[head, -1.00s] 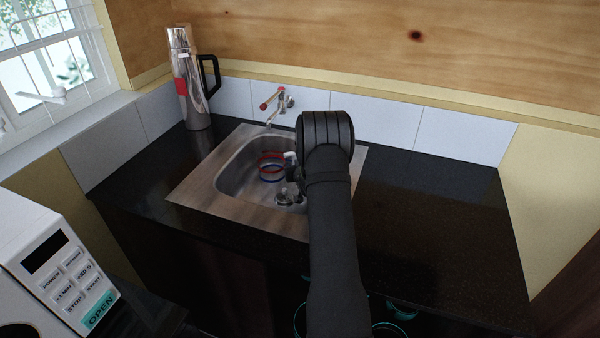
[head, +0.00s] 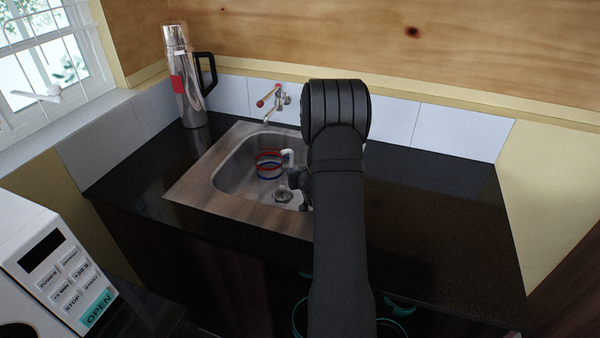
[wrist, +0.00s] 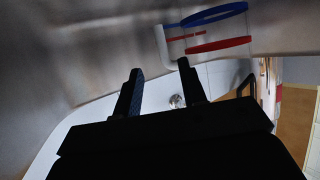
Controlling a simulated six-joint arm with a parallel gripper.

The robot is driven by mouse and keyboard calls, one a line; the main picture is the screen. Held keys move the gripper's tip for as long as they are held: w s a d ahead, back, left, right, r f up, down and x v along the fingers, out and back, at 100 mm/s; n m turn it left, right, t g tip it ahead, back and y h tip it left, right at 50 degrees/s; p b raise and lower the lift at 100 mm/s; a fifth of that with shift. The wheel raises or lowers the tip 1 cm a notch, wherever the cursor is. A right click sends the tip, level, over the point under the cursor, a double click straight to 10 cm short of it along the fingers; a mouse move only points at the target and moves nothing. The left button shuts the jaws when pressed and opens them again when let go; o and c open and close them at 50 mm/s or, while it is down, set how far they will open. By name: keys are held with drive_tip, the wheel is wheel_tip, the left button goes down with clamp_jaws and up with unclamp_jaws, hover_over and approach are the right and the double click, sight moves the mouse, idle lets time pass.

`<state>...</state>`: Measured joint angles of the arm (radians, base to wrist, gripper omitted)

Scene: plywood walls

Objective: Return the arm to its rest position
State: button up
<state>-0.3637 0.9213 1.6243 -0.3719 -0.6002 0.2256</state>
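My gripper (wrist: 160,70) is open in the wrist view, with its two dark fingers apart and nothing between them. In the head view it is mostly hidden behind my own arm, and a dark part of it (head: 297,180) shows at the right side of the sink. A mug (head: 270,166) with a red and a blue band is in the sink basin. The mug also shows in the wrist view (wrist: 208,36), beyond the fingertips and apart from them.
The metal sink (head: 196,198) is set in a black counter (head: 440,215). A tap (head: 275,98) is on the tiled wall behind. A steel flask (head: 186,85) stands at the back left. A microwave (head: 50,258) is at the front left. The counter's right side is clear.

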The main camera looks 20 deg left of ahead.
sight(293, 163)
drive_tip(key=x, duration=1.2)
drive_tip(key=shift+w+a+f, duration=0.1)
drive_tip(key=shift+f, duration=0.2)
drive_tip(key=shift+r, duration=0.8)
drive_tip(key=shift+s+r, duration=0.1)
drive_tip(key=shift+s, duration=0.55)
drive_tip(key=shift+w, duration=0.45)
drive_tip(key=shift+w+f, duration=0.15)
drive_tip(key=shift+f, duration=0.5)
drive_tip(key=v, duration=1.2)
drive_tip(key=shift+w, duration=0.1)
